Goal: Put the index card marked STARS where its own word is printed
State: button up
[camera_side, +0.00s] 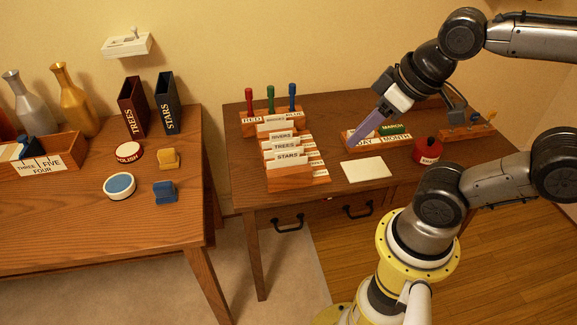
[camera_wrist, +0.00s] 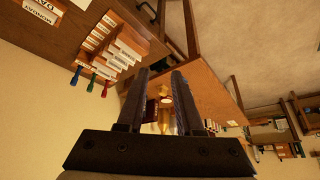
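A stepped wooden card rack (camera_side: 292,182) stands on the right desk. White index cards stand in it, among them one marked STARS (camera_side: 289,156) at the front, one marked TREES (camera_side: 284,146) behind it and another behind that. Small labels on the rack's right side are too small to read. The rack also shows at upper left in the wrist view (camera_wrist: 130,38). My gripper (camera_side: 362,135) is right of the rack, over or in front of the DAY MONTH holder. In the wrist view my gripper (camera_wrist: 160,76) has its fingers apart with nothing between them.
The DAY MONTH holder (camera_side: 398,141), a blank white card (camera_side: 366,169) and a dark red round pot (camera_side: 428,150) are right of the rack. Red, green and blue handled tools (camera_side: 270,98) stand behind it. TREES (camera_side: 133,104) and STARS (camera_side: 167,104) binders stand on the left desk.

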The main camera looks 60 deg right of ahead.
jog(key=shift+o, duration=0.5)
